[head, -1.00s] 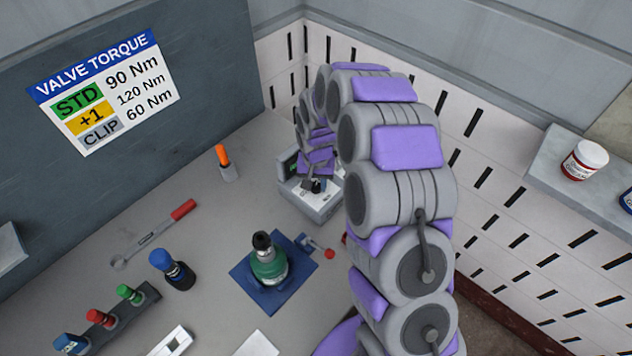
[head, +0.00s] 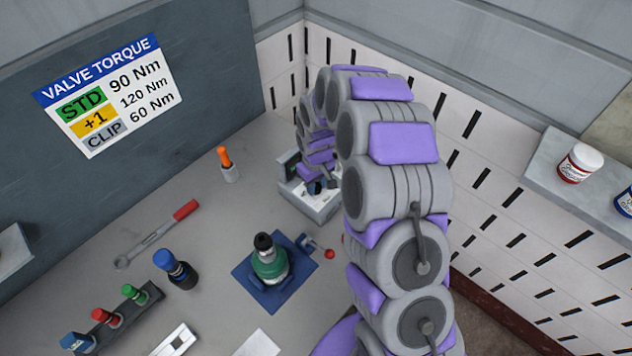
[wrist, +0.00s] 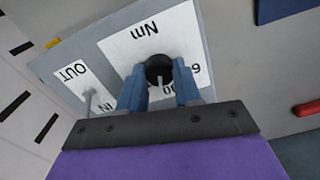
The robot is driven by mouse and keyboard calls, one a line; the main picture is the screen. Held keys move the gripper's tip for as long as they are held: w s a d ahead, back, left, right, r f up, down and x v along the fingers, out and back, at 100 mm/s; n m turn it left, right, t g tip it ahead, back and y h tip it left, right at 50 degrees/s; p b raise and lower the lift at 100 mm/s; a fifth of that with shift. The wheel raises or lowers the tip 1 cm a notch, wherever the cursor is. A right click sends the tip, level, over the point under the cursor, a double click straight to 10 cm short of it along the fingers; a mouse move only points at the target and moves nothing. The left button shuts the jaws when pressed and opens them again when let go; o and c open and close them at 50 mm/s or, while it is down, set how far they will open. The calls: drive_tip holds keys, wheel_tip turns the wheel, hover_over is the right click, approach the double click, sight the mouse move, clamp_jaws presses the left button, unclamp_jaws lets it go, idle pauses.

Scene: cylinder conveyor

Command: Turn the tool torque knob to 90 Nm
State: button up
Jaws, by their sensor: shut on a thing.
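The torque knob (wrist: 158,66) is a black round knob with a light pointer line, on a white dial panel (wrist: 185,22) marked Nm. My gripper (wrist: 160,72) has its two blue fingers shut on either side of the knob. The pointer line runs toward my gripper's palm. Some dial numbers show beside the right finger, but they are partly hidden and I cannot read the setting surely. In the head view the grey tool box (head: 319,211) stands at the back of the bench under my gripper (head: 318,187); my arm hides part of it.
A wall sign (head: 110,95) reads STD 90 Nm, +1 120 Nm, CLIP 60 Nm. A lever with an IN/OUT label (wrist: 90,100) sits beside the dial. A green valve (head: 270,262) on a blue plate stands in front of the box. A red-handled wrench (head: 160,232) lies left.

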sight(316, 186)
drive_tip(key=shift+n, duration=1.6)
drive_tip(key=shift+n+p, duration=0.3)
drive_tip(key=o, duration=1)
drive_tip(key=shift+o, duration=0.2)
drive_tip(key=shift+r, duration=0.1)
wheel_tip(316, 186, up, 17)
drive_tip(key=shift+a, duration=0.1)
